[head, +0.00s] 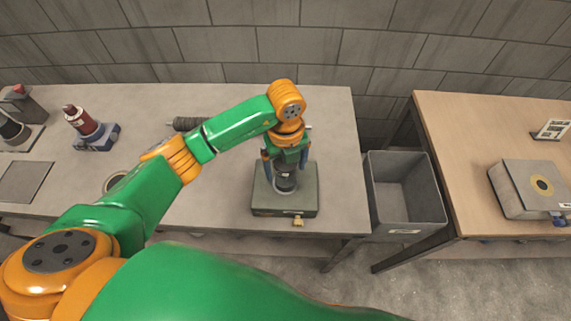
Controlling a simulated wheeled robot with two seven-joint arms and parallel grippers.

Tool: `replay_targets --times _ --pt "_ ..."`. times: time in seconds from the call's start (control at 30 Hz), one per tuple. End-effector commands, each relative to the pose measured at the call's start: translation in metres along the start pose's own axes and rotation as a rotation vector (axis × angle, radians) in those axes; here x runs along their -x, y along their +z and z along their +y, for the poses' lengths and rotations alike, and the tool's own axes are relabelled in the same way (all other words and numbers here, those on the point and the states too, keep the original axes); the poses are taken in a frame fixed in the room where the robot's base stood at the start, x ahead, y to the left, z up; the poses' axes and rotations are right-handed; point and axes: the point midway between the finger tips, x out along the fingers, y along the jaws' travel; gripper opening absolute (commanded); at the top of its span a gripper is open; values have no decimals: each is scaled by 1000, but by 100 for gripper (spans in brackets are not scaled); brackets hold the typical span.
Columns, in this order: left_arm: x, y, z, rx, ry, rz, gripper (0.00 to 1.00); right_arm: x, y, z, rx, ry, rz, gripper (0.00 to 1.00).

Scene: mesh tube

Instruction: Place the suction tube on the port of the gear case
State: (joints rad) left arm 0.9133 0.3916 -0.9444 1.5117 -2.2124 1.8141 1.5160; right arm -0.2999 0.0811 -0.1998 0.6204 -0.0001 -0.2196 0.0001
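A grey-green gear case (262,201) with a brass fitting on its front sits near the front right of the left table. My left gripper (286,164) points down over it, one finger on each side of a dark upright tube (286,181), which looks like the suction tube. Whether the fingers touch the tube cannot be told. The tube's lower end is over the middle of the case top; the port is hidden, so I cannot tell whether the tube rests on it. My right gripper is not in view.
A dark ribbed cylinder (188,123) lies behind my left arm. A red-and-blue device (87,128) stands further left. A grey bin (404,188) is between the tables. A grey box (527,191) with a round brass plate sits on the wooden table (455,150).

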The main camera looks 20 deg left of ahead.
Motion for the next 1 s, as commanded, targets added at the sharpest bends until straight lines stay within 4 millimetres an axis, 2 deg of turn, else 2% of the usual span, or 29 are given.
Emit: replay_targets --times 0.27,0.37,0.43,0.6,0.8,1.0 --pt "0 0 0 0 1 0 99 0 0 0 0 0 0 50" --pt "7 0 0 0 0 0 99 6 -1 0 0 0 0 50" --pt "12 1 -1 -1 -3 -3 99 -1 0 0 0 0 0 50" --pt "50 1 -1 -1 -5 -6 99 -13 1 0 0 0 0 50" --pt "104 1 0 1 -2 -6 99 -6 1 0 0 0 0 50" --pt "123 0 0 1 0 -1 99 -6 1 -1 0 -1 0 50"
